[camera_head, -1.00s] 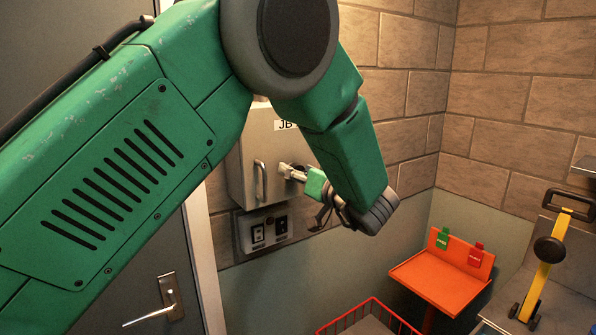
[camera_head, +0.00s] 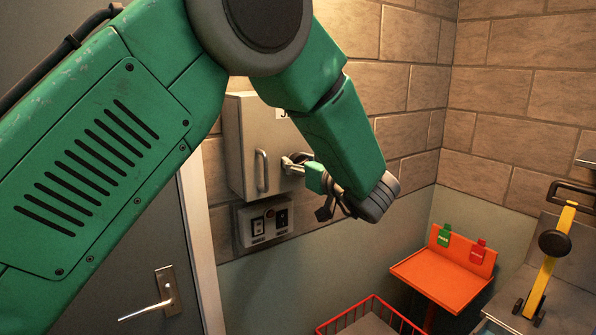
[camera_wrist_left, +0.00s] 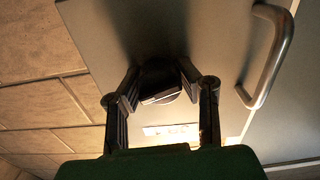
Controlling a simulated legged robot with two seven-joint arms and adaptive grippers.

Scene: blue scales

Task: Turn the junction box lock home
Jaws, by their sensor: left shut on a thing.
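The grey junction box (camera_head: 240,150), with a label partly hidden by my arm, is on the brick wall; its door is shut. A bar handle (camera_head: 262,171) is on its front and also shows in the left wrist view (camera_wrist_left: 272,55). The round dark lock (camera_wrist_left: 160,84) with a raised bar sits between the fingers of my left gripper (camera_wrist_left: 160,80) in the left wrist view. My left gripper, also in the head view (camera_head: 290,163), is shut on the lock. Exactly how far the lock is turned, I cannot tell. My right gripper is not in view.
A switch panel (camera_head: 243,230) is right below the box. A grey door (camera_head: 105,285) with a lever handle is at left. An orange stand (camera_head: 435,283) with green and red tags, a red wire basket (camera_head: 372,302) and a yellow-handled tool (camera_head: 550,262) are at lower right.

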